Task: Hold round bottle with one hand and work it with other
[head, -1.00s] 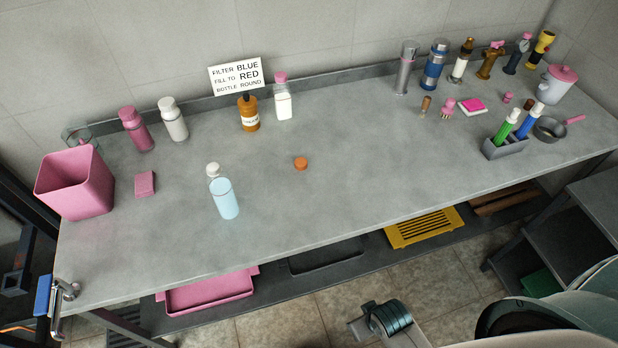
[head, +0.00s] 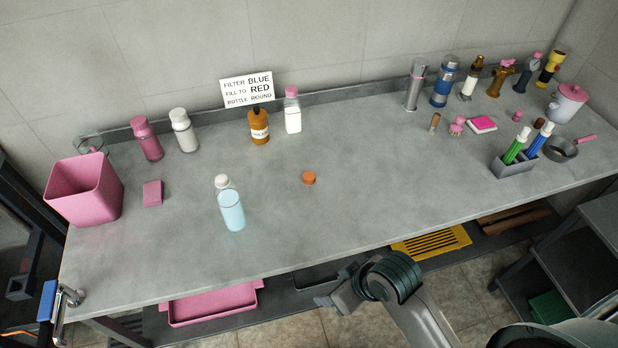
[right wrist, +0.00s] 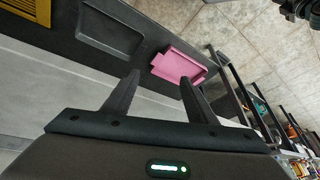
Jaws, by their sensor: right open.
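A clear bottle with light blue liquid and a white cap (head: 231,207) stands upright on the grey bench, left of centre. A brown bottle with a pale label (head: 259,127) and a clear, pink-capped bottle with white contents (head: 292,112) stand near the back wall. I cannot tell for certain which one is the round bottle. An orange-brown cap (head: 309,178) lies alone mid-bench. My right gripper (head: 328,300) is in front of the bench's front edge, apart from every bottle. In the right wrist view its fingers (right wrist: 160,82) are spread and empty. My left gripper is out of view.
A sign (head: 247,88) leans at the back. A pink bin (head: 85,190), a pink block (head: 153,193) and pink and white bottles are at the left. Flasks, a pen holder (head: 514,166) and a pan crowd the right. The bench's front middle is clear. A pink tray (head: 212,304) sits below.

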